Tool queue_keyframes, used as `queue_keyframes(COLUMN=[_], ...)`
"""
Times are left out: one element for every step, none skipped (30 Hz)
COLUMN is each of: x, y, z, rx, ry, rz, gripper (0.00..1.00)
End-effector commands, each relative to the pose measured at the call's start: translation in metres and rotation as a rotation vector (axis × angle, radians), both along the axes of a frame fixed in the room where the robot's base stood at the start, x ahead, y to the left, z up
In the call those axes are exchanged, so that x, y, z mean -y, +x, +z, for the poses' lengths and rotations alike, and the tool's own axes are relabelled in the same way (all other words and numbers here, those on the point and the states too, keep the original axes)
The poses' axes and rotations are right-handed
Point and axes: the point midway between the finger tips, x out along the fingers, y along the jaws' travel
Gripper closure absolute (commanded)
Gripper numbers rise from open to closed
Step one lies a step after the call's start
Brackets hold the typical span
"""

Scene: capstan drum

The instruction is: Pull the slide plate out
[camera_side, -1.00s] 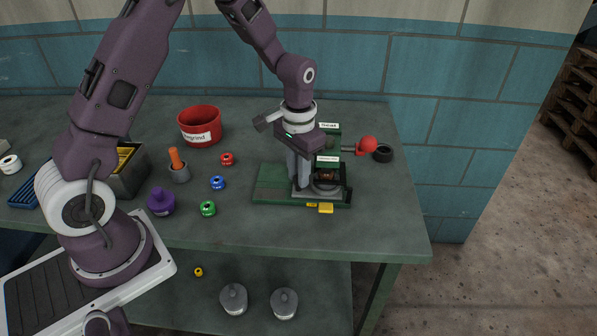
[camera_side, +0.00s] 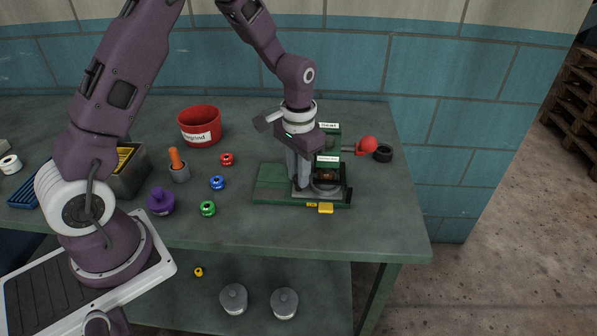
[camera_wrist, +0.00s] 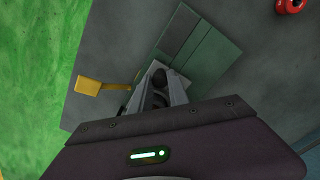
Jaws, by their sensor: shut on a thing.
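The slide plate (camera_side: 326,189) is a flat grey plate lying on the green base (camera_side: 272,182) of the capstan unit. My gripper (camera_side: 302,188) points straight down at the left end of the plate. In the wrist view, my gripper (camera_wrist: 158,85) has its fingers close together around a dark part at the plate. The fingers hide most of the held part. A dark round seat shows on the plate, right of the fingers.
A yellow tab (camera_side: 325,208) sticks out at the base's front edge. A red ball knob (camera_side: 367,144) and a black ring (camera_side: 383,153) stand at the right. Green, blue and red rings, a purple knob (camera_side: 161,201) and a red bin (camera_side: 200,125) lie left. The bench front is clear.

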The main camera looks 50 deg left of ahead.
Motion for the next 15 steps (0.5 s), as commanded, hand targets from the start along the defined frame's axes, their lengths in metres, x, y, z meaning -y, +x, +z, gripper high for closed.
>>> queue_keyframes(x=[0.0002, 0.0002, 0.0002, 0.0002, 0.0002, 0.0002, 0.0002, 0.0002, 0.0002, 0.0002, 0.0002, -0.0002, -0.0015, -0.0037, -0.0081], y=[0.0002, 0.0002, 0.0003, 0.0003, 0.0003, 0.0003, 0.0003, 0.0003, 0.0003, 0.0003, 0.0003, 0.0000, -0.0010, -0.0028, -0.0067], z=[0.0007, 0.0007, 0.0007, 0.0007, 0.0007, 0.0007, 0.0008, 0.0008, 0.0008, 0.0008, 0.0008, 0.0008, 0.0009, 0.0009, 0.0008], rx=[0.001, 0.001, 0.001, 0.001, 0.001, 0.001, 0.001, 0.001, 0.001, 0.001, 0.001, 0.001, 0.001, 0.001, 0.000], ry=[0.000, 0.000, 0.000, 0.000, 0.000, 0.000, 0.000, 0.000, 0.000, 0.000, 0.000, 0.000, 0.000, 0.000, 0.000], rz=[0.000, 0.000, 0.000, 0.000, 0.000, 0.000, 0.000, 0.000, 0.000, 0.000, 0.000, 0.000, 0.001, 0.002, 0.003], gripper=[1.00, 1.00, 1.00, 1.00, 1.00, 1.00, 1.00, 1.00, 1.00, 1.00, 1.00, 1.00, 1.00, 1.00, 1.00])
